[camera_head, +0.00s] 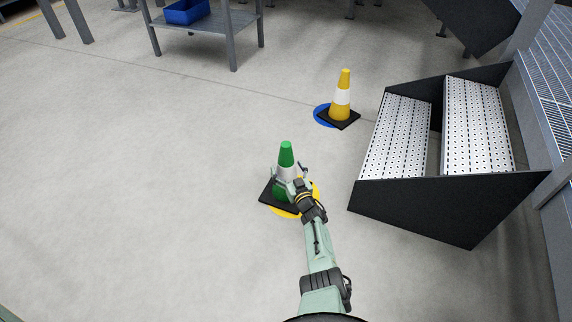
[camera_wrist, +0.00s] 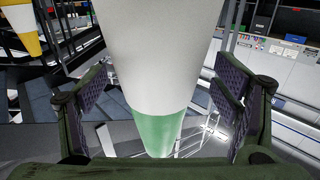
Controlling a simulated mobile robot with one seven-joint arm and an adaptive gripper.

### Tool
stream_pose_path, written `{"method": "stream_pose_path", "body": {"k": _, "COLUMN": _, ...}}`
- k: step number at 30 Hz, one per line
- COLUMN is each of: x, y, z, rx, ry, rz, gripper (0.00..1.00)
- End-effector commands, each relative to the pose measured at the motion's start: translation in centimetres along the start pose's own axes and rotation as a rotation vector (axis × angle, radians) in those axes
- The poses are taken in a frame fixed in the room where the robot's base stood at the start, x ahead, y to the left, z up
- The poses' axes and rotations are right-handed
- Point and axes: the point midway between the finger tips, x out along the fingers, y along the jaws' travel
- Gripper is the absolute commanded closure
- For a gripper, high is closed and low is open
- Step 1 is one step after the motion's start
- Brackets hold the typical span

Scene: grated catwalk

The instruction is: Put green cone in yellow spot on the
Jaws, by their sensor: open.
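The green cone (camera_head: 286,152) has a white band and a black square base (camera_head: 268,197). It stands upright on the floor, its base partly over the yellow spot (camera_head: 285,211), which shows at the front and right of the base. My gripper (camera_head: 290,180) is at the cone's white band. In the wrist view the green cone (camera_wrist: 155,130) fills the middle between the two open fingers of my gripper (camera_wrist: 165,100), with gaps visible on both sides. My gripper and arm hide part of the cone's lower right side and of the spot.
A yellow cone (camera_head: 341,100) with a white band stands on a blue spot (camera_head: 321,115) behind and to the right. Metal steps (camera_head: 400,140) with black sides stand at the right. A grey table (camera_head: 222,22) with a blue bin (camera_head: 187,11) is at the back. The left floor is clear.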

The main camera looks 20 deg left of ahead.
Motion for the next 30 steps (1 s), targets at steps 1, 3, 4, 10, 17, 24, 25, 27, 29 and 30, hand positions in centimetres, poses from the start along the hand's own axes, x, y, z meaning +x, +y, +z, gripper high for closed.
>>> {"method": "stream_pose_path", "body": {"k": 1, "x": -0.9, "y": 0.1, "z": -0.7, "rx": 0.003, "ry": -0.001, "rz": 0.003, "gripper": 0.18}}
{"method": "stream_pose_path", "body": {"k": 3, "x": -2.3, "y": 0.1, "z": -0.9, "rx": 0.004, "ry": -0.001, "rz": 0.004, "gripper": 0.18}}
{"method": "stream_pose_path", "body": {"k": 4, "x": -2.9, "y": 0.1, "z": -0.9, "rx": 0.004, "ry": -0.001, "rz": 0.004, "gripper": 0.18}}
{"method": "stream_pose_path", "body": {"k": 10, "x": -7.0, "y": 0.1, "z": -0.8, "rx": 0.002, "ry": -0.002, "rz": 0.004, "gripper": 0.18}}
{"method": "stream_pose_path", "body": {"k": 17, "x": -9.9, "y": 0.1, "z": -0.4, "rx": 0.001, "ry": 0.000, "rz": 0.002, "gripper": 0.18}}
{"method": "stream_pose_path", "body": {"k": 24, "x": -10.5, "y": 0.0, "z": -0.1, "rx": 0.001, "ry": 0.001, "rz": 0.000, "gripper": 0.18}}
{"method": "stream_pose_path", "body": {"k": 25, "x": -10.5, "y": 0.0, "z": -0.1, "rx": 0.001, "ry": 0.001, "rz": 0.000, "gripper": 0.18}}
{"method": "stream_pose_path", "body": {"k": 27, "x": -10.4, "y": -0.1, "z": -0.2, "rx": 0.000, "ry": 0.003, "rz": -0.001, "gripper": 0.18}}
{"method": "stream_pose_path", "body": {"k": 29, "x": -9.9, "y": -0.2, "z": -0.8, "rx": -0.006, "ry": 0.013, "rz": -0.003, "gripper": 0.18}}
{"method": "stream_pose_path", "body": {"k": 30, "x": -9.2, "y": -0.3, "z": -1.8, "rx": -0.014, "ry": 0.027, "rz": -0.006, "gripper": 0.18}}
